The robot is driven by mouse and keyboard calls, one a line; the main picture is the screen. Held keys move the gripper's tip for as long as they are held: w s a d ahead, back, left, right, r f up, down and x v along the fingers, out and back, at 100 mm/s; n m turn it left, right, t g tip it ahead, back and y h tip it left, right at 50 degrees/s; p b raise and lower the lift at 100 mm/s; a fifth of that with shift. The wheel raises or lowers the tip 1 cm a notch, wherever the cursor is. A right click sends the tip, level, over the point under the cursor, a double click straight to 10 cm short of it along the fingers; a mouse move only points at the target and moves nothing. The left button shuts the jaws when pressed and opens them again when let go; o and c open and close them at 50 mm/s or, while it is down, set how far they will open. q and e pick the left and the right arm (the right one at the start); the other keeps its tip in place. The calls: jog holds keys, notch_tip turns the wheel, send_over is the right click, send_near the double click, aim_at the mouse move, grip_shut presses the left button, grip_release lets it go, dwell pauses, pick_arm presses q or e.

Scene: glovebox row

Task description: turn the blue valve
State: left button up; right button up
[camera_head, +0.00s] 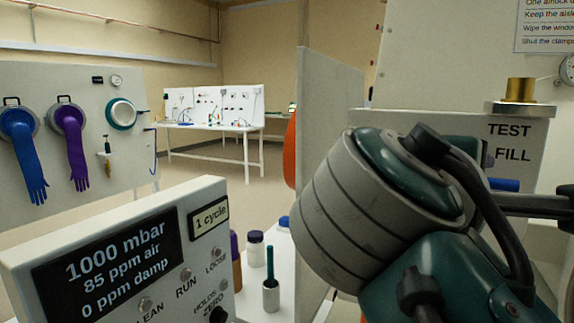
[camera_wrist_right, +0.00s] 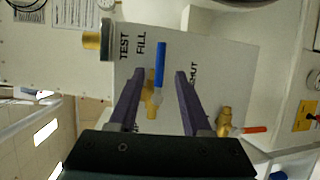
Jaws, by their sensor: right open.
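The blue valve has a long blue lever (camera_wrist_right: 160,64) on a brass body (camera_wrist_right: 151,100), mounted on a pale panel. In the right wrist view the lever lies between the two purple fingers of my right gripper (camera_wrist_right: 160,76), which are apart. I cannot tell whether either finger touches it. The lever points up in that picture, towards the lettering FILL. In the head view a piece of the blue lever (camera_head: 505,184) shows below the words TEST and FILL, partly behind my right arm.
A second brass valve with an orange-red lever (camera_wrist_right: 250,129) sits beside the right finger, near a label ending in "UT". A brass fitting (camera_head: 520,90) tops the TEST/FILL box. A display box (camera_head: 110,255) reading 1000 mbar stands at the lower left. A grey partition (camera_head: 328,110) rises mid-view.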

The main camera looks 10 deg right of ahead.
aim_at(492, 183)
jog(key=p+x, duration=0.1)
jog(key=x, duration=0.6)
jog(key=shift+w+d+f, duration=0.1)
jog(key=shift+d, duration=0.15)
grip_shut()
dwell(1.1)
